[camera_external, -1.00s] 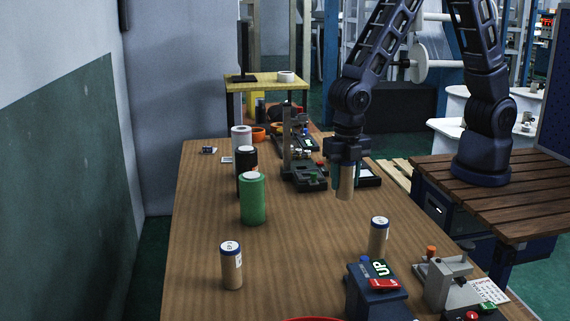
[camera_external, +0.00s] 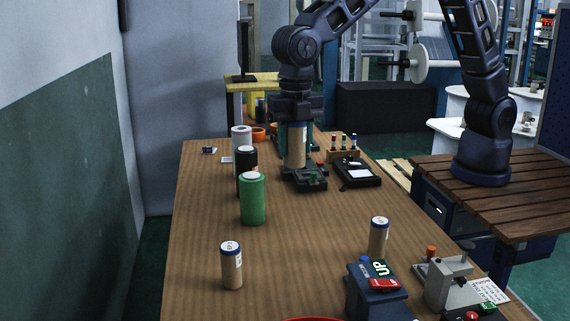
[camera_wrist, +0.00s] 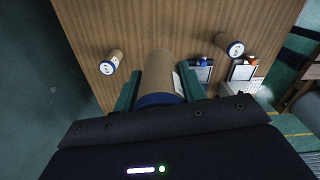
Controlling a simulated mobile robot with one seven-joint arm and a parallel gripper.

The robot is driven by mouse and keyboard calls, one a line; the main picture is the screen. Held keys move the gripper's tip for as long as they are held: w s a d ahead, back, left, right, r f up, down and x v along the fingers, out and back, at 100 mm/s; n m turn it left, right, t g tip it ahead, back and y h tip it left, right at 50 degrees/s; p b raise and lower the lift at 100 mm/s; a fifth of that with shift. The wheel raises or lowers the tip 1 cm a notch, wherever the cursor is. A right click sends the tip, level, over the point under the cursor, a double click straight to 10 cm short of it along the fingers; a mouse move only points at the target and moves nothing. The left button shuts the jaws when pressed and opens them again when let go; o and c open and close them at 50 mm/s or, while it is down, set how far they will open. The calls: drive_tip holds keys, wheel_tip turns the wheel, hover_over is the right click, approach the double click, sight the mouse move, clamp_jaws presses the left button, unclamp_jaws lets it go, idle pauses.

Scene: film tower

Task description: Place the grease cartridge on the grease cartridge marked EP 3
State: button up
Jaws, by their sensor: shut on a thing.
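My gripper (camera_external: 295,136) is shut on a tan grease cartridge (camera_external: 296,155) with a blue end band, held upright above the far part of the table. The held cartridge (camera_wrist: 158,72) also shows between the fingers (camera_wrist: 160,90) in the wrist view. Two similar tan cartridges with blue rims and white tops stand apart on the table. One is at the near left (camera_external: 231,268), also in the wrist view (camera_wrist: 114,57). The other is at the near right (camera_external: 378,240), also in the wrist view (camera_wrist: 230,46). Their top markings are too small to read surely.
A green cylinder (camera_external: 252,200), a black one (camera_external: 246,172) and a white roll (camera_external: 241,137) stand at the table's left. A blue device marked UP (camera_external: 376,298) and a grey device (camera_external: 447,290) are near right. The middle of the wooden table (camera_external: 305,235) is clear.

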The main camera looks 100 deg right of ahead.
drive_tip(key=w+a+r, duration=0.3)
drive_tip(key=w+a, duration=0.1)
drive_tip(key=w, duration=0.4)
drive_tip(key=w+a+r, duration=0.3)
drive_tip(key=w+a, duration=0.1)
drive_tip(key=w, duration=0.4)
hover_over(229, 245)
wheel_tip(229, 245, down, 20)
drive_tip(key=shift+r, duration=0.1)
drive_tip(key=o, duration=1)
drive_tip(key=shift+f, duration=0.2)
